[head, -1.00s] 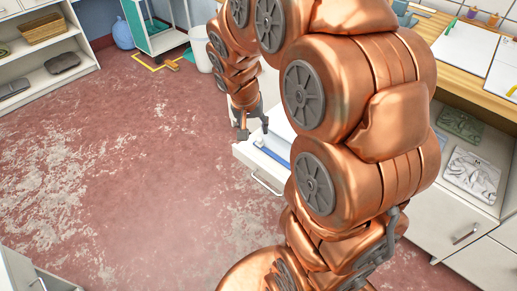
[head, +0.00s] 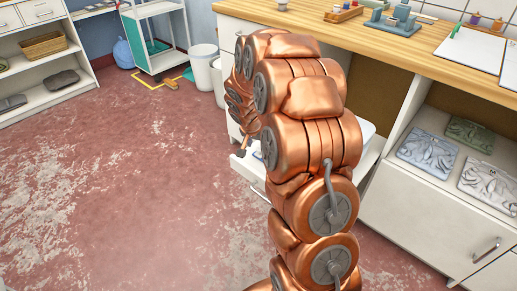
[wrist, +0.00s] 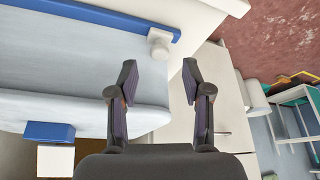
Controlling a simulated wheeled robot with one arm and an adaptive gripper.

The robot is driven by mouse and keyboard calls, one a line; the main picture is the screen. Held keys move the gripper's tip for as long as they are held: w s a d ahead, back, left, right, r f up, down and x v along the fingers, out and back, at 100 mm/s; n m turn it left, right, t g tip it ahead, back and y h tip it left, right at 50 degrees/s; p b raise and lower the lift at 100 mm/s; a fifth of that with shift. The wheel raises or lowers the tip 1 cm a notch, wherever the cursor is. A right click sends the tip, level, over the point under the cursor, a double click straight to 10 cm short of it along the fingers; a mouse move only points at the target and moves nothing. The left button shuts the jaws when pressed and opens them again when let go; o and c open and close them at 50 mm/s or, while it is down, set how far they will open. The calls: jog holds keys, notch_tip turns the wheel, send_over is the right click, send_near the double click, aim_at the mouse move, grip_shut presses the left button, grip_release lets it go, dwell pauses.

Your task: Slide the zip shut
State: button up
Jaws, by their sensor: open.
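My gripper (wrist: 158,76) is open in the wrist view, its two dark fingers apart with nothing between them. To its left lies a pale grey-blue padded piece (wrist: 70,72) with a rounded edge. A blue strip (wrist: 105,15) runs along its far side, with a small white knob (wrist: 160,48) near the strip's right end, ahead of the fingertips and apart from them. A blue block (wrist: 49,131) and a white block (wrist: 55,160) sit at its near side. I cannot make out which part is the zip. In the head view my arm hides most of the gripper.
In the head view, a pulled-out white drawer (head: 251,166) projects from the white counter under a wooden top (head: 380,45). A white bin (head: 203,66) and trolley (head: 160,62) stand behind. Floor at left is clear.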

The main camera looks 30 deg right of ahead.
aim_at(259, 149)
jog(key=shift+x, duration=1.75)
grip_shut()
